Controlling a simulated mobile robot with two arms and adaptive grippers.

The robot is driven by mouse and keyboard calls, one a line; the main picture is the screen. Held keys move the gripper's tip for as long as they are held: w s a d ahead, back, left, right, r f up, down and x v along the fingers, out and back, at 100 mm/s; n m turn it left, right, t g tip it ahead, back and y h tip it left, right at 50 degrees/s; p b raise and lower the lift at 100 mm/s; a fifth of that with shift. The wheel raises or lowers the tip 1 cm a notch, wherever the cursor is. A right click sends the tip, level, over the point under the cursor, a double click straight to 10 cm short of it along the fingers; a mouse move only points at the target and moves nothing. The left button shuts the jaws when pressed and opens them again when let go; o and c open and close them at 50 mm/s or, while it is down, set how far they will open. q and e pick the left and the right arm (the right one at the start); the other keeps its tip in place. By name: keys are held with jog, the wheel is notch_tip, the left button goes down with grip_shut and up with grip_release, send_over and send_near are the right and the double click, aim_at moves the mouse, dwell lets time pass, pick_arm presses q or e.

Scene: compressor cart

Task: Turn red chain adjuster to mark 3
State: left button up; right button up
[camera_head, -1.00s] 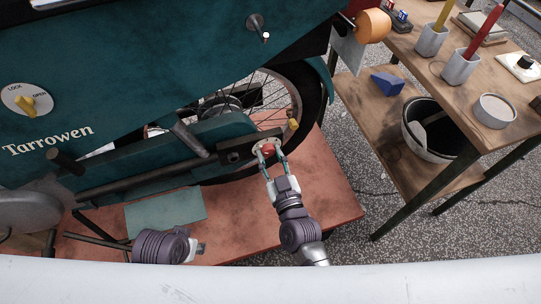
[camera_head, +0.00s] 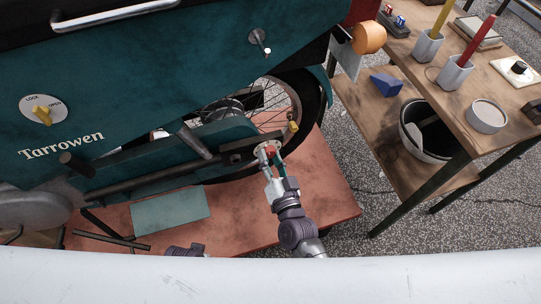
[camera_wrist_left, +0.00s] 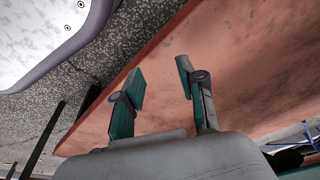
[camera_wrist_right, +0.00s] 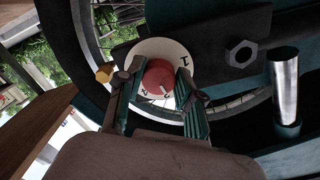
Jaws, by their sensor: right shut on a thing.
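The red chain adjuster (camera_wrist_right: 158,73) is a round knob on a pale numbered dial (camera_wrist_right: 147,47) by the rear wheel; it also shows in the head view (camera_head: 271,153). A 1 shows on the dial's right side; other numerals near the fingers are partly hidden and hard to read. A short light line marks the knob's lower right. My right gripper (camera_wrist_right: 155,83) has a finger on each side of the knob and is shut on it. My left gripper (camera_wrist_left: 160,88) is open and empty above the red-brown platform; only part of its arm shows in the head view.
The teal machine body (camera_head: 150,80) rises above the dial. A yellow piece (camera_head: 294,127) and a metal peg (camera_wrist_right: 283,85) are near the adjuster. A wooden bench (camera_head: 440,90) with cups stands at right. The red-brown platform (camera_head: 310,200) is mostly clear, with a teal sheet (camera_head: 170,212).

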pick_arm(q)
jog(key=shift+s+f, duration=0.3)
jog(key=shift+f, duration=0.25)
pick_arm(e)
jog(key=shift+m, duration=1)
pick_arm(q)
jog(key=shift+a+f, duration=0.1)
pick_arm(e)
jog(key=o, duration=1.2)
jog(key=shift+c, duration=0.2)
jog(key=shift+s, duration=0.1)
jog(key=v, duration=1.1)
jog(key=shift+s, duration=0.35)
jog(key=shift+d, duration=0.15)
